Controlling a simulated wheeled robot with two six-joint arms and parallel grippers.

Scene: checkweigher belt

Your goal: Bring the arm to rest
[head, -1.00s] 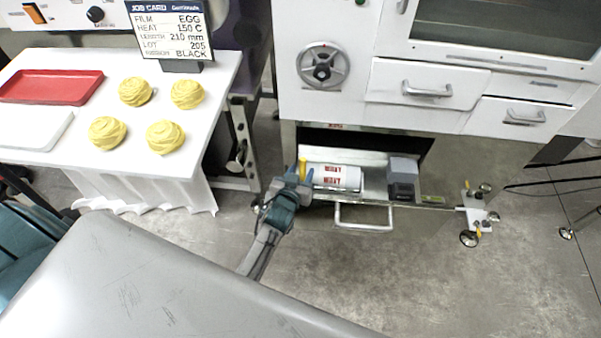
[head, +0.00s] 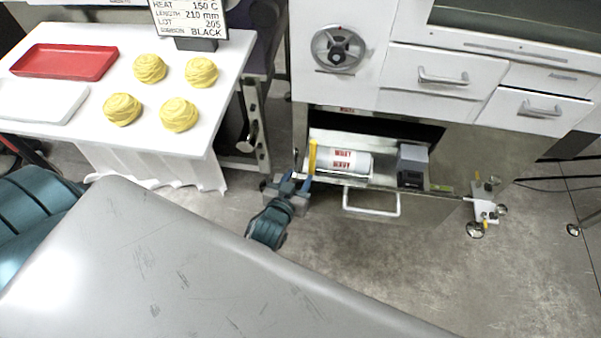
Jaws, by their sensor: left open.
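My left gripper (head: 297,180) is in the head view, low beside the left front corner of an open drawer (head: 372,184). Its blue fingertips are apart and nothing shows between them. My left arm (head: 270,222) reaches up to it from behind my grey body. In the drawer lie a white roll with red print (head: 343,163), a yellow stick-like item (head: 312,156) and a grey and black box (head: 411,166). The yellow item stands close to the fingertips; I cannot tell whether they touch. My right gripper is not in view.
A white table (head: 95,135) at left holds several yellow pasta nests (head: 180,114), a red tray (head: 65,61), a white tray (head: 42,101) and a job card (head: 190,14). A white cabinet (head: 376,60) with a handwheel (head: 338,47) stands above the drawer. Floor in front is clear.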

